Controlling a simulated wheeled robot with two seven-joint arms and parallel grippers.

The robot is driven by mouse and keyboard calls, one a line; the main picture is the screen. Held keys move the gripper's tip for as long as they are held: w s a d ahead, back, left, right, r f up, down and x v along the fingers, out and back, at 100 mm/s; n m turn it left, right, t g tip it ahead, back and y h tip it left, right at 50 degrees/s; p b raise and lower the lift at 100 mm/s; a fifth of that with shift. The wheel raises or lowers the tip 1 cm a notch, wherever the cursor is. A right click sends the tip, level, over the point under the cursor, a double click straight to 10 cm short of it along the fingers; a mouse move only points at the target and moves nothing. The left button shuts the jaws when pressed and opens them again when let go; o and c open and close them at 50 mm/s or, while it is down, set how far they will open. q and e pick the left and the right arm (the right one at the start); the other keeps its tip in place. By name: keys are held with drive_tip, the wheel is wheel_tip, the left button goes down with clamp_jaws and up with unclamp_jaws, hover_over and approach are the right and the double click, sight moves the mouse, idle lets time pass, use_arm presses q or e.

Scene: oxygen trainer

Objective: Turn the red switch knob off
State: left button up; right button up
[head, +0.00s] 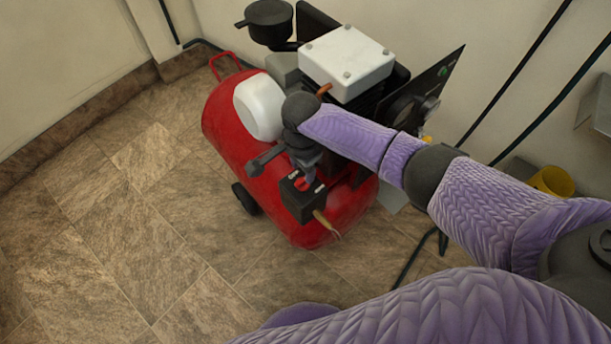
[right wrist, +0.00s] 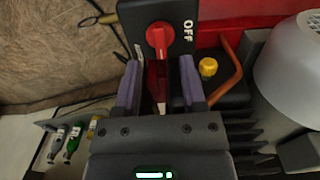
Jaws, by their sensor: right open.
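The red switch knob (right wrist: 159,38) sits on a black switch box with a white OFF label at its right in the right wrist view. In the head view the knob (head: 304,183) shows small on top of the black box (head: 302,200), at the front of the red compressor tank (head: 237,140). My right gripper (right wrist: 160,82) is open, its two fingers pointing at the knob, one to each side of its lower end. Whether the fingers touch the knob cannot be told. In the head view my right gripper (head: 300,165) is just above the box. My left gripper is not in view.
A white cover (head: 347,62) and a black air filter (head: 268,20) top the compressor. A copper pipe (right wrist: 228,68) and a yellow cap (right wrist: 208,67) are close to the right finger. A yellow container (head: 553,181) stands at the right. The tiled floor at left is clear.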

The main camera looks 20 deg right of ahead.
sight(303, 179)
wheel_tip(303, 179, down, 4)
drive_tip(key=shift+f+b, duration=0.1)
drive_tip(key=shift+b, duration=0.75)
clamp_jaws()
